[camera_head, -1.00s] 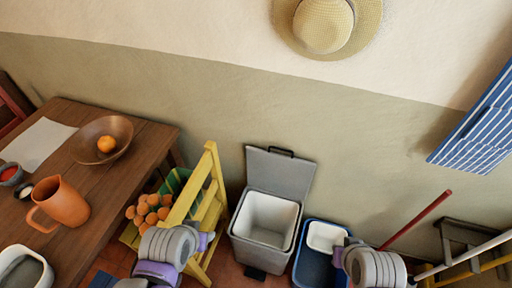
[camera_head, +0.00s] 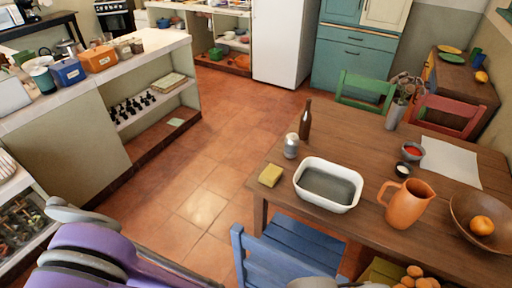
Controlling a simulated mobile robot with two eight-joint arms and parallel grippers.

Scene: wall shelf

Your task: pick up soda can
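A silver soda can (camera_head: 291,146) stands upright on the near left part of the wooden table (camera_head: 355,138). A dark brown bottle (camera_head: 305,121) stands just behind it. A yellow sponge (camera_head: 270,175) and a white rectangular basin with a grey inside (camera_head: 328,185) are in front of it. My purple and grey arm links show at the lower left, well apart from the table. Neither gripper's fingers can be seen, and nothing touches the can.
An orange pitcher (camera_head: 408,203) and a wooden bowl (camera_head: 462,222) are farther right on the table. A blue chair (camera_head: 285,252) stands at the near side. Open tiled floor (camera_head: 200,200) lies between the table and the shelved counter (camera_head: 150,105) at left.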

